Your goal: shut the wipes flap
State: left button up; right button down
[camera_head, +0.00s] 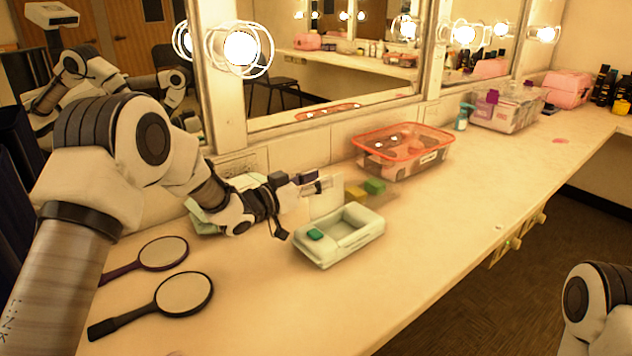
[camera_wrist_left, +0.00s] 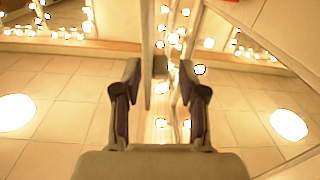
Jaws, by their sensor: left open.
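The wipes box (camera_head: 368,237) is a pale, low container on the counter, with a recess in its top and a small green piece at its left corner. A pale flap (camera_head: 327,194) appears to stand upright at its back edge. My left gripper (camera_head: 328,184) is at the flap's upper part, partly covering it; I cannot tell whether they touch. In the left wrist view my left gripper (camera_wrist_left: 160,98) is open, its two fingers apart. A thin upright panel, perhaps the flap, shows between them. My right gripper is out of view.
Green (camera_head: 375,186) and yellow blocks lie behind the box. A clear bin with an orange rim (camera_head: 366,143) stands farther back. Two hand mirrors (camera_head: 184,293) lie at the front left. The mirror wall runs behind. The counter right of the box is clear.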

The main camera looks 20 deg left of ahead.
aim_at(332, 193)
pick_arm(q)
grip_shut()
jog(key=shift+s+d, duration=0.1)
jog(key=shift+d, duration=0.05)
dwell(0.6)
jog(key=shift+s+d+m+b, duration=0.25)
jog(key=shift+d+m+b, duration=0.1)
jog(key=shift+m, duration=0.3)
jog(key=shift+s+d+m+b, duration=0.25)
jog(key=shift+d+m+b, duration=0.1)
jog(key=shift+m, duration=0.3)
jog(key=shift+s+d+f+m+b, duration=0.15)
jog(key=shift+s+d+m+b, duration=0.35)
jog(key=shift+d+m, duration=0.2)
jog(key=shift+s+d+f+m+b, duration=0.15)
jog(key=shift+s+d+m+b, duration=0.25)
jog(key=shift+d+m, duration=0.3)
jog(key=shift+s+f, duration=0.1)
jog(key=shift+f, duration=0.05)
